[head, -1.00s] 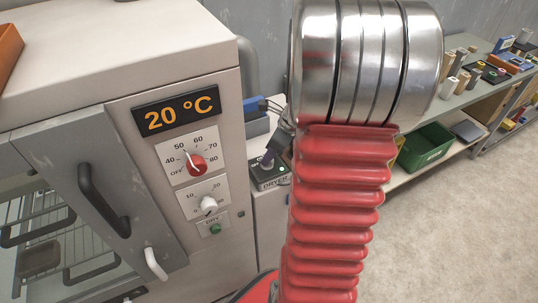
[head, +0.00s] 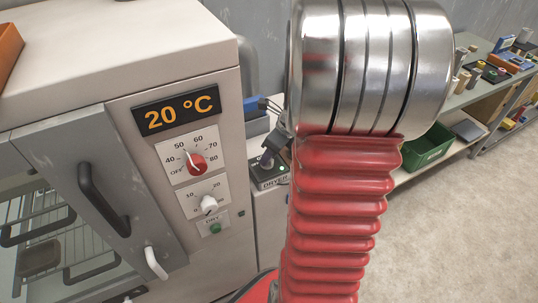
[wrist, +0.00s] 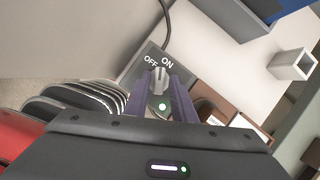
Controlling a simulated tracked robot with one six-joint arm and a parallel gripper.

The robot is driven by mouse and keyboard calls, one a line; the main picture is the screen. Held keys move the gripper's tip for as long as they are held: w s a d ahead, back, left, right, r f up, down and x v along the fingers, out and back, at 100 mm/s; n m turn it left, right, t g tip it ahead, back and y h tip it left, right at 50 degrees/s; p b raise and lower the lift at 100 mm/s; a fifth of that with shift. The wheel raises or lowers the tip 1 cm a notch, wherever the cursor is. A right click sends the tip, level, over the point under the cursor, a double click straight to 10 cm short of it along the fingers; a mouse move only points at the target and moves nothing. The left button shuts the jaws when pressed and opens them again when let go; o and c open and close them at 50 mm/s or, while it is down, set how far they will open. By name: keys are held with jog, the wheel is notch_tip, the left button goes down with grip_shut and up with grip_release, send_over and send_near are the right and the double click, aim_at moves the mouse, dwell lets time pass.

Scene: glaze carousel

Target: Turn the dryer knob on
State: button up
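The dryer knob (wrist: 160,80) is a small grey knob on a dark plate (wrist: 147,63) marked OFF and ON, seen in the wrist view. My gripper (wrist: 160,84) has its two purple fingers on either side of the knob, and they appear shut on it. The knob's mark seems to point up between the two words, but the fingers hide much of it. A small green lamp (wrist: 162,106) glows below the knob. In the head view the DRYER plate (head: 272,183) shows beside the oven, and my arm hides part of the gripper.
The oven (head: 120,50) stands close on the left, with a 20 °C display (head: 178,112), a red temperature knob (head: 197,162) and a white timer knob (head: 208,205). A bench at right holds spools and a green crate (head: 428,146). The floor at right is clear.

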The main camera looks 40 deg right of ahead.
jog(key=shift+o, duration=0.9)
jog(key=shift+r, duration=0.1)
jog(key=v, duration=1.3)
jog(key=shift+r, duration=0.25)
jog(key=shift+s, duration=0.15)
